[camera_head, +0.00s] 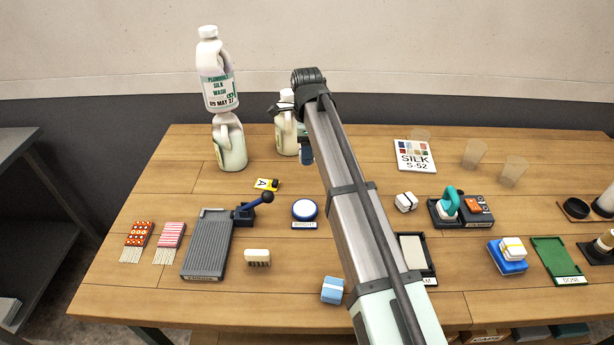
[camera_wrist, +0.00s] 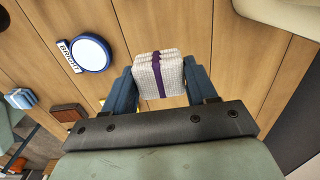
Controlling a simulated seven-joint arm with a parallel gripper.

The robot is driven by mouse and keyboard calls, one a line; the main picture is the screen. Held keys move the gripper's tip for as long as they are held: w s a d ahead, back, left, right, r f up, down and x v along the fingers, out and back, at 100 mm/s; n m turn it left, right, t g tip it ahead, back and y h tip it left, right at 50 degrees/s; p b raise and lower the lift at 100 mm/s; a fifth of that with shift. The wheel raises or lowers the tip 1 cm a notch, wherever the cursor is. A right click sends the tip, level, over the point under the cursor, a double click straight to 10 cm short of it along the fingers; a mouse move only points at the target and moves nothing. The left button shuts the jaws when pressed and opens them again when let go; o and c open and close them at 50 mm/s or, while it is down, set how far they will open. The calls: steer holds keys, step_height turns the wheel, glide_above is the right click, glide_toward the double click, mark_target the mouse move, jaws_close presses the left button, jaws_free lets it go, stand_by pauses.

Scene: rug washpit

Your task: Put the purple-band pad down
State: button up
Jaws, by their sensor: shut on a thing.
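The purple-band pad (camera_wrist: 145,77), a white woven block with a purple strap around it, is between the two blue fingers of my gripper (camera_wrist: 158,82) in the wrist view. The fingers are shut on its sides. Bare wood shows around it; I cannot tell how high above the table it is. In the head view my arm hides the pad, and only a bit of my gripper (camera_head: 305,150) shows beside the arm, over the back of the table near a white jug.
Stacked jugs (camera_head: 229,145) and another jug (camera_head: 286,135) stand at the back. A SILK card (camera_head: 415,157) lies right.

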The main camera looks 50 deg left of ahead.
mark_target(307, 181)
steer(key=shift+f, duration=4.4)
steer(key=shift+f, duration=0.1)
steer(key=o, duration=1)
step_height(307, 181, up, 12)
steer(key=shift+r, duration=0.1)
